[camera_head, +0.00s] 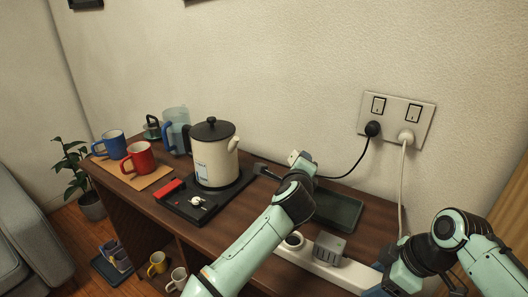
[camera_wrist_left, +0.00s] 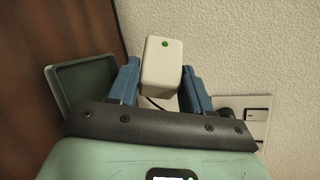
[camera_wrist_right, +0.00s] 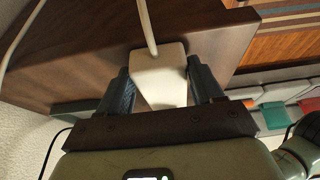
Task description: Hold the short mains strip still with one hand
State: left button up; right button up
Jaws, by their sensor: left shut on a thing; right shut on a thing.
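The short white mains strip (camera_head: 325,268) lies along the front right of the table top, with a grey block plug (camera_head: 330,247) in it and a dark round opening beside that. My right gripper (camera_head: 378,287) is shut on the strip's right end. The right wrist view shows that white end (camera_wrist_right: 160,75) between the fingers, with a white cord (camera_wrist_right: 146,25) leaving it. My left gripper (camera_head: 303,163) is raised over the table near the wall, shut on a small white box with a green light (camera_wrist_left: 162,66). My left forearm hides part of the table and strip.
A kettle (camera_head: 214,160) stands on a black base (camera_head: 185,205). Red (camera_head: 139,160) and blue mugs (camera_head: 108,144) stand at left. A dark tray (camera_head: 337,212) lies behind the strip. Black (camera_head: 360,155) and white cords (camera_head: 402,180) hang from the wall sockets (camera_head: 395,120).

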pick_arm(q)
jog(key=shift+h, duration=0.4)
jog(key=shift+s+d+f, duration=0.1)
jog(key=shift+d+f, duration=0.3)
jog(key=shift+f, duration=0.8)
jog(key=shift+d+f, duration=0.4)
jog(key=shift+f, duration=0.75)
jog(key=shift+s+d+f, duration=0.1)
jog(key=shift+d+f, duration=0.3)
jog(key=shift+f, duration=0.8)
jog(key=o, duration=1.2)
notch_tip(320, 180, up, 10)
